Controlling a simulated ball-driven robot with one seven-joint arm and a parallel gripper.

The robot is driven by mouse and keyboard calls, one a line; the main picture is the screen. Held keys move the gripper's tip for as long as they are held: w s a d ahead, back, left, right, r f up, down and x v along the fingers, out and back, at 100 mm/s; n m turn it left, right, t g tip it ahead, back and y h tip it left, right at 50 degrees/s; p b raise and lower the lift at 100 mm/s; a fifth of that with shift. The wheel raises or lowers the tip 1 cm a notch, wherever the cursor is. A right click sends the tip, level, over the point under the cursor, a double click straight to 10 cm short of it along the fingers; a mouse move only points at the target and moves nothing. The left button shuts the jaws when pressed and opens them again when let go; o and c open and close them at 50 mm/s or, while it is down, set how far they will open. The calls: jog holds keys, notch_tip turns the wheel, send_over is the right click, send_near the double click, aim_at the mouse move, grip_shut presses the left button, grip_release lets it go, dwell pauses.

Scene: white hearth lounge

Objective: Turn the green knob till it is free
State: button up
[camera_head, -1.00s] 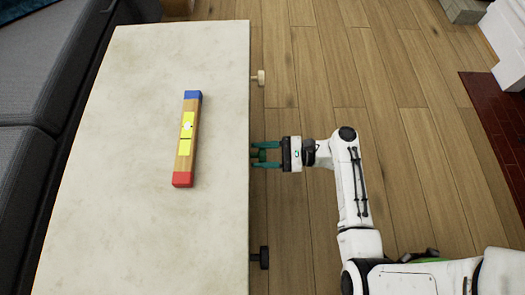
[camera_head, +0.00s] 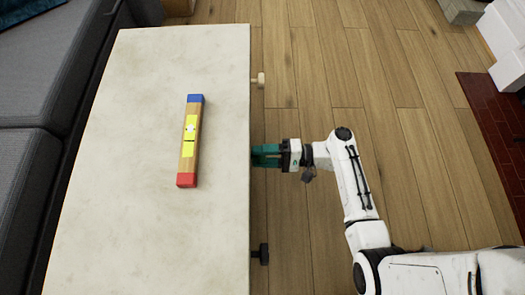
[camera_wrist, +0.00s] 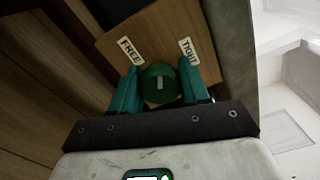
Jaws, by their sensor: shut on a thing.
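The green knob (camera_wrist: 160,88) sits between the two teal fingers in the wrist view, on a wooden plate (camera_wrist: 158,40). The plate has a FREE label (camera_wrist: 130,50) at left and a TIGHT label (camera_wrist: 188,51) at right. The pale mark on the knob points up, roughly between the labels. My gripper (camera_head: 256,155) is shut on the knob at the right edge of the table (camera_head: 120,200). In the head view the knob is hidden by the fingers.
A pale knob (camera_head: 258,79) and a black knob (camera_head: 260,254) stick out from the same table edge. A wooden bar (camera_head: 188,150) with blue and red ends and yellow patches lies on the tabletop.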

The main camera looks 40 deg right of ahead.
jog(key=n, duration=0.2)
jog(key=n+b, duration=0.1)
jog(key=n, duration=0.2)
jog(key=shift+f+n, duration=0.2)
jog(key=shift+n, duration=0.1)
jog(key=n+b, duration=0.2)
jog(key=n, duration=0.3)
jog(key=shift+s+n+b, duration=0.1)
jog(key=shift+n+b, duration=0.2)
jog(key=o, duration=1)
jog(key=shift+o, duration=0.2)
jog(key=p+v, duration=0.2)
jog(key=v, duration=0.8)
jog(key=shift+s+d+p, duration=0.2)
jog(key=shift+d+p, duration=0.1)
jog(key=shift+d, duration=0.05)
jog(key=shift+a, duration=0.1)
